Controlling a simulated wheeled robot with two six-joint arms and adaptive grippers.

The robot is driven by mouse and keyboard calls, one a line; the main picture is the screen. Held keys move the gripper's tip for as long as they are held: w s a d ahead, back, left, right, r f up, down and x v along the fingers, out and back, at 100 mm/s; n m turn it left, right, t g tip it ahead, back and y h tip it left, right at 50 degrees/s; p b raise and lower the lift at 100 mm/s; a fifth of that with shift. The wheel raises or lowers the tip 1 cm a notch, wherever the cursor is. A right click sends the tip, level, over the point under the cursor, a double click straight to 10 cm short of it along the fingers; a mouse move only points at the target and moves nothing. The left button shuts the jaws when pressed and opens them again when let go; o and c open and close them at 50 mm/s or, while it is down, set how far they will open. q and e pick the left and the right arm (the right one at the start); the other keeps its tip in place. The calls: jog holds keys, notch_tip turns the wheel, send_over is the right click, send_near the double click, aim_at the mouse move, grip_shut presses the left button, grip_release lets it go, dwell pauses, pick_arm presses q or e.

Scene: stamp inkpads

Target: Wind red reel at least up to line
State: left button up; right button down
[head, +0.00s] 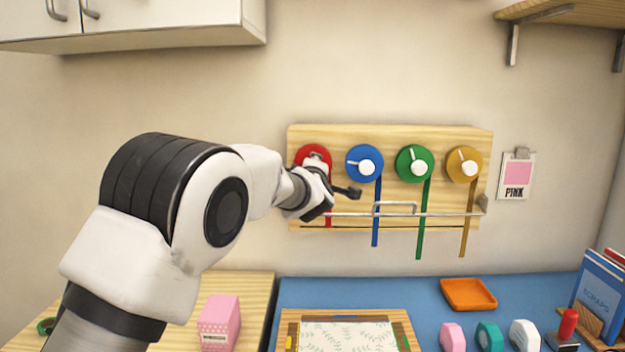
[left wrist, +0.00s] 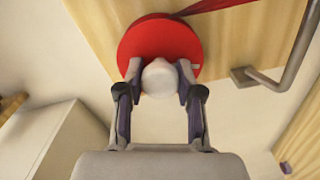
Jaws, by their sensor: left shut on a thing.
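The red reel (head: 313,154) is the leftmost of the reels on a wooden wall board (head: 330,136). My left gripper (head: 322,172) is in front of it and hides much of it in the head view. In the left wrist view the red reel (left wrist: 150,38) fills the top middle, and my left gripper (left wrist: 159,80) is shut on its white knob (left wrist: 160,78). A red ribbon (left wrist: 222,5) runs off the reel. In the head view a short red ribbon end (head: 328,222) shows near the dark line (head: 400,228) low on the board. My right gripper is out of view.
Blue (head: 364,150), green (head: 402,160) and yellow (head: 463,151) reels hang to the right with ribbons down. A metal rail (head: 440,214) crosses the board below them. An orange tray (head: 468,293) and a patterned board (head: 345,336) lie on the blue desk surface. A pink box (head: 219,322) stands left.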

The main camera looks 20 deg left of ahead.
pick_arm(q)
jog(key=shift+f+n+b, duration=0.15)
jog(key=shift+n+b, duration=0.85)
jog(key=shift+n, duration=0.5)
jog(key=o, duration=1.2)
jog(key=shift+c, duration=0.2)
jog(key=shift+s, duration=0.15)
jog(key=v, duration=1.1)
jog(key=shift+s, duration=0.35)
jog(key=shift+d, duration=0.1)
